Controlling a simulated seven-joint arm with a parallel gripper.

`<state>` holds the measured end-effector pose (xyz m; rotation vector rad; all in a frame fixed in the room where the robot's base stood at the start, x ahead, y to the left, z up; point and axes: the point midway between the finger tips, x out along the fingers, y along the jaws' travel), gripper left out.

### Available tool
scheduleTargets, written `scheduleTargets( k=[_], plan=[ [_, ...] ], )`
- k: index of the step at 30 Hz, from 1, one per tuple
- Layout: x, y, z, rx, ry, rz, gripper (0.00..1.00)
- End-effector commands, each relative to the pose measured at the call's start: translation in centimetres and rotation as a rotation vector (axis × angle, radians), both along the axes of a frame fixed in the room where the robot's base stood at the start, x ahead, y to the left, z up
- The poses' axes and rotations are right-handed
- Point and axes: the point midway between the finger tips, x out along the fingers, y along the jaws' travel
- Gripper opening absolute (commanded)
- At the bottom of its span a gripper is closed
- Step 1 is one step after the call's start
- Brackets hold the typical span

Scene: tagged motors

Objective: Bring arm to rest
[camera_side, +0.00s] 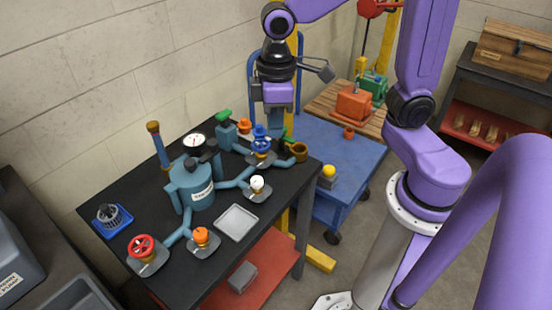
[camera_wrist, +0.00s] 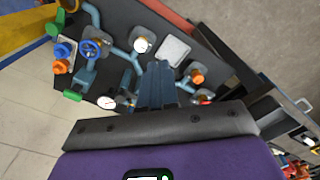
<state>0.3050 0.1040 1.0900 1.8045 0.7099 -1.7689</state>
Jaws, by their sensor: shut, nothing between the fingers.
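My gripper (camera_side: 280,128) hangs down from my purple arm in the side view, in front of the blue trolley and at the far right end of the black workbench (camera_side: 118,190). It appears clear of the valves beside it. In the wrist view my gripper (camera_wrist: 158,70) points over the bench top, with its fingers shut and nothing between them. The blue tank (camera_side: 195,188) with pipes stands on the bench to the left.
The bench also holds a red handwheel (camera_side: 141,246), an orange valve (camera_side: 201,236), a grey tray (camera_side: 237,222) and a blue tray with a dark basket (camera_side: 109,216). Behind is a blue trolley (camera_side: 350,150) with orange and green motors (camera_side: 354,103). A block wall stands at left.

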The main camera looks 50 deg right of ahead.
Motion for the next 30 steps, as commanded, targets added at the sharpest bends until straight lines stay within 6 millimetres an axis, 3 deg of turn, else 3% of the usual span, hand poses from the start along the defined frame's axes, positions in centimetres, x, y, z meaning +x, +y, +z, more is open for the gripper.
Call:
scheduleTargets(
  k=[1,6,12,18,30],
  plan=[
    [-1.9,-0.3,0.0,0.002,-0.002,0.041,0.00],
    [-7.5,-1.9,-0.5,0.005,-0.004,0.173,0.00],
    [-12.3,-4.0,-1.4,0.008,-0.005,0.294,0.00],
    [-14.1,-5.0,-1.8,0.008,-0.006,0.347,0.00],
    [-14.2,-5.1,-1.8,0.008,-0.006,0.350,0.00]
  ],
)
